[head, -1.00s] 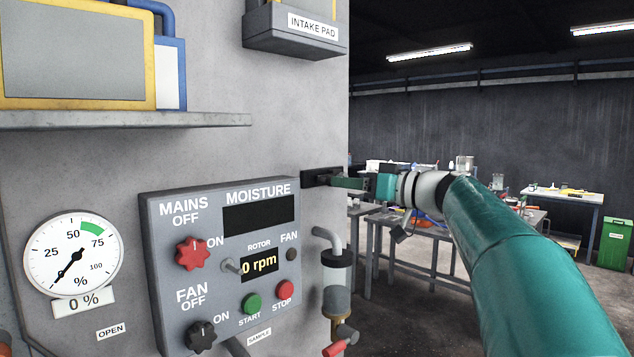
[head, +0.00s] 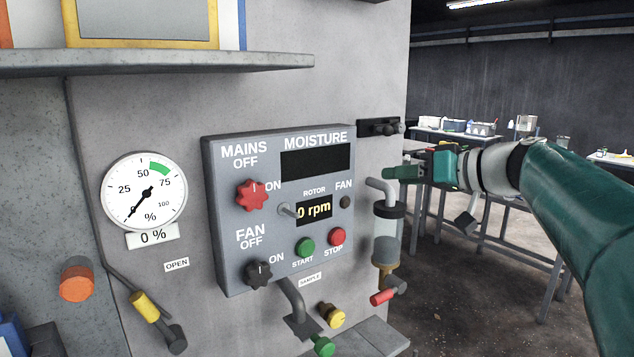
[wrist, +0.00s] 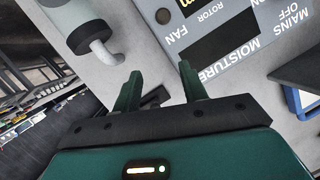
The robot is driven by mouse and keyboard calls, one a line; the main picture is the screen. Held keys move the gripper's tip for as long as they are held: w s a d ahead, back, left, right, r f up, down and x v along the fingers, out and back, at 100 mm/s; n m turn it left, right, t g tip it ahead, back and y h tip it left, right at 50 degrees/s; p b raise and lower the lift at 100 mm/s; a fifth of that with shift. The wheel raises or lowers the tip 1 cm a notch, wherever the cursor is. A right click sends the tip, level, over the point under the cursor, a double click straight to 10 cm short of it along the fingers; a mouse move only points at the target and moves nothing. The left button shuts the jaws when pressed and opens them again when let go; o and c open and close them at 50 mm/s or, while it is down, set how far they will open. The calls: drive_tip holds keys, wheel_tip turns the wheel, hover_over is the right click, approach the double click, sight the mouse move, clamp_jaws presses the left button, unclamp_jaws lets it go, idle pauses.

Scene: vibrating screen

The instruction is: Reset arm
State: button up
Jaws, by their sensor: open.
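My gripper (head: 402,173) is at the right of the control panel in the head view, level with the panel's middle and pointing left toward the wall's edge. In the wrist view my gripper (wrist: 158,88) shows two green fingers spread apart with nothing between them. The grey control panel (head: 225,215) also shows upside down in the wrist view (wrist: 215,45). My teal arm reaches in from the right edge of the head view.
A clear sight-glass pipe (head: 386,225) with a red-handled valve (head: 382,297) stands close below my gripper. A dark bracket (head: 380,127) sits on the wall just above. A shelf (head: 150,62) juts out at upper left. Work tables (head: 480,145) stand behind at right.

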drive_tip(key=s+a+f+m+g+h, duration=0.2)
drive_tip(key=s+a+f+h, duration=0.1)
drive_tip(key=s+f, duration=0.5)
drive_tip(key=s+a+f+m+g+h, duration=0.1)
drive_tip(key=s+a+f+g+h, duration=0.15)
drive_tip(key=s+f, duration=0.5)
drive_tip(key=s+d+f+m+h, duration=0.1)
drive_tip(key=s+f+h, duration=0.3)
drive_tip(key=s+f, duration=0.6)
wheel_tip(320, 180, down, 3)
drive_tip(key=shift+s+d+r+g+h, duration=0.15)
drive_tip(key=shift+s+d+g+h, duration=0.2)
drive_tip(key=shift+d+g, duration=0.1)
drive_tip(key=shift+o, duration=0.3)
drive_tip(key=shift+w+r, duration=0.1)
